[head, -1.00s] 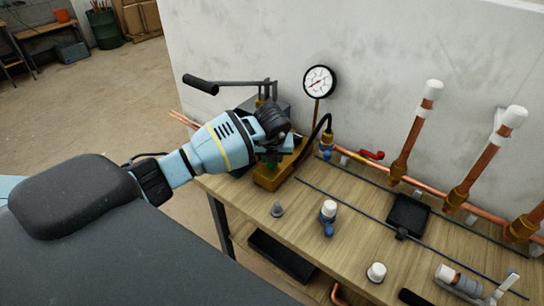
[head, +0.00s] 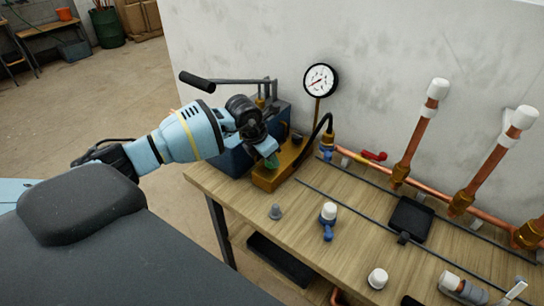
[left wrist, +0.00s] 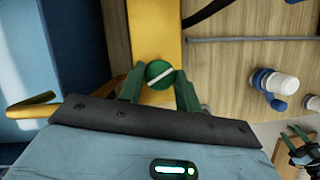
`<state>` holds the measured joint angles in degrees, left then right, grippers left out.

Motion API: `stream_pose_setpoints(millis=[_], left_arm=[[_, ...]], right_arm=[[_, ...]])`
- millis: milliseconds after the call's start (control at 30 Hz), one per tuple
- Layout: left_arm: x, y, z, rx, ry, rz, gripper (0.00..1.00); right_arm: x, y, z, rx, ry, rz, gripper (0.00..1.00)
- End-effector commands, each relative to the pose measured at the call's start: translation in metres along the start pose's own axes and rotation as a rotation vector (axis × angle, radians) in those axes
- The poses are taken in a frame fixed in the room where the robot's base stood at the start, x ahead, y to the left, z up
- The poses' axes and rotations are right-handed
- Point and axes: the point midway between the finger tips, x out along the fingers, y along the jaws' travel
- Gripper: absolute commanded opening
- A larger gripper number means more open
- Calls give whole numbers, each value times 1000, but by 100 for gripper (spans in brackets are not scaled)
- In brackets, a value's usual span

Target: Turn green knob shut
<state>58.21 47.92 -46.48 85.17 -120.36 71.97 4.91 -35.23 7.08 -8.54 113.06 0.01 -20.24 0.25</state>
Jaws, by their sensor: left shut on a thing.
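The green knob (left wrist: 160,73) is round with a white diagonal line across its face, seen in the left wrist view. It sits on a yellow block of the pump. It also shows partly in the head view (head: 271,162). My left gripper (head: 267,153) is over the knob, its two green fingers on either side of it, shut on it. In the left wrist view the fingers (left wrist: 159,84) flank the knob. My right gripper (left wrist: 298,135) seems to show small at the lower right edge of the left wrist view; its opening is unclear.
A pressure gauge (head: 320,80) stands behind the pump, whose lever (head: 198,82) reaches left. A blue-and-white valve (head: 328,220) and a grey fitting (head: 275,211) stand on the wooden bench (head: 350,250). Copper pipes (head: 415,140) rise along the wall at right.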

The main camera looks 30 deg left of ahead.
Motion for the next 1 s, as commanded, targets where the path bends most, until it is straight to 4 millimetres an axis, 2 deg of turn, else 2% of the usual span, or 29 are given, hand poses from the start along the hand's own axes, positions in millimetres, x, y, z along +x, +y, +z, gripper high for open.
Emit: stream_pose_setpoints(millis=[100, 433, 700, 1000], left_arm=[[4, 2, -2, 96, 3, -41, 11], [4, 3, -1, 334, 3, -140, 11], [2, 3, 0, 445, 2, -185, 11], [1, 3, 0, 485, 2, -200, 11]], right_arm=[[2, -2, 15, 6, -27, -5, 58], [6, -10, 39, 28, -69, -12, 58], [10, -11, 46, 30, -79, -14, 58], [11, -10, 45, 26, -77, -14, 58]])
